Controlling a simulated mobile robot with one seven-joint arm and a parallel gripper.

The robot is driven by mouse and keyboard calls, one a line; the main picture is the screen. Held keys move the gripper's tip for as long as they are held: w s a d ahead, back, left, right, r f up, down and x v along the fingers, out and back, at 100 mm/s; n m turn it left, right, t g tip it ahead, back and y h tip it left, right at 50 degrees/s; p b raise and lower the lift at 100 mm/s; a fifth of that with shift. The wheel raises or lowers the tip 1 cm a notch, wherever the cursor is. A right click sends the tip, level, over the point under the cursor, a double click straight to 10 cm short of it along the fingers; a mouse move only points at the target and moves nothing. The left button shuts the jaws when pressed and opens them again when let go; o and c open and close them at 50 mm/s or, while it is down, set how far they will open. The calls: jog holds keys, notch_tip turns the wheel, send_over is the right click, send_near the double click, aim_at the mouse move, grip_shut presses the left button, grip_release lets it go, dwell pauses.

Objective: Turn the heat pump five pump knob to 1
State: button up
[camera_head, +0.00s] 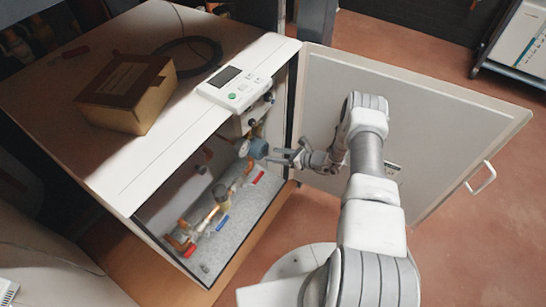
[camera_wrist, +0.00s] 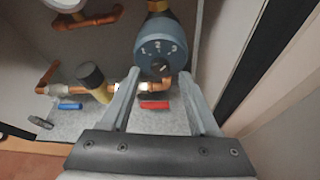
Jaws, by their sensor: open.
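The pump knob (camera_wrist: 160,50) is a blue-grey round dial with white numbers on its face. It sits on a pump inside the open heat pump cabinet (camera_head: 118,190). It also shows in the head view as a blue round part (camera_head: 258,148). My gripper (camera_wrist: 160,80) is open and empty. In the wrist view its two fingers stand apart below the dial, with the tips near its lower edge. In the head view my gripper (camera_head: 276,157) is just right of the dial. I cannot tell whether a finger touches it.
The white cabinet door (camera_head: 440,110) stands open to the right, close to my arm. Copper pipes, a red handle (camera_wrist: 154,105) and a blue handle (camera_wrist: 70,106) lie below the dial. A cardboard box (camera_head: 125,95) and a control panel (camera_head: 235,88) are on top.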

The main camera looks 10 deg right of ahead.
jog(key=shift+w+a+f, duration=0.2)
jog(key=shift+w+a, duration=0.25)
jog(key=shift+a, duration=0.05)
grip_shut()
